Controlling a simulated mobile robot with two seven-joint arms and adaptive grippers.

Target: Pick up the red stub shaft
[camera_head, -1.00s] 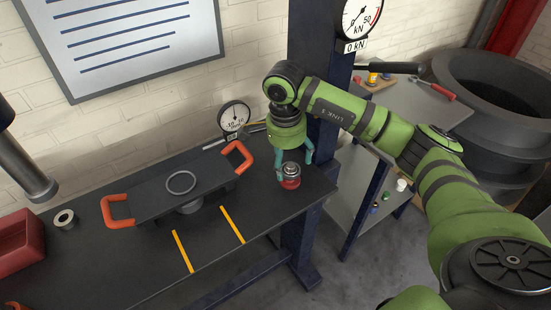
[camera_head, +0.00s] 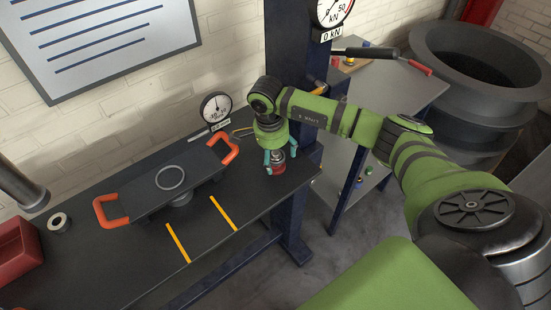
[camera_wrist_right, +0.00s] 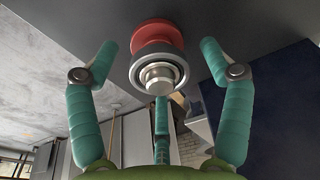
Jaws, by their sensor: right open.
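The red stub shaft (camera_head: 279,168), a red body with a grey metal collar and stub, stands upright near the right end of the dark bench (camera_head: 100,262). In the right wrist view the shaft (camera_wrist_right: 158,72) shows stub end towards the camera, between the spread teal fingers. My right gripper (camera_head: 278,159) is over the shaft from above. It is open, with gaps between the side fingers and the shaft in the wrist view (camera_wrist_right: 160,62). In the head view the fingers partly hide the shaft. My left gripper is not in view.
A dark plate with orange handles (camera_head: 140,208) and a ring (camera_head: 170,178) on it lies left of the shaft. A dial gauge (camera_head: 215,107) stands behind. A blue post (camera_head: 285,215) rises close on the right. Yellow strips (camera_head: 224,213) mark the front bench.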

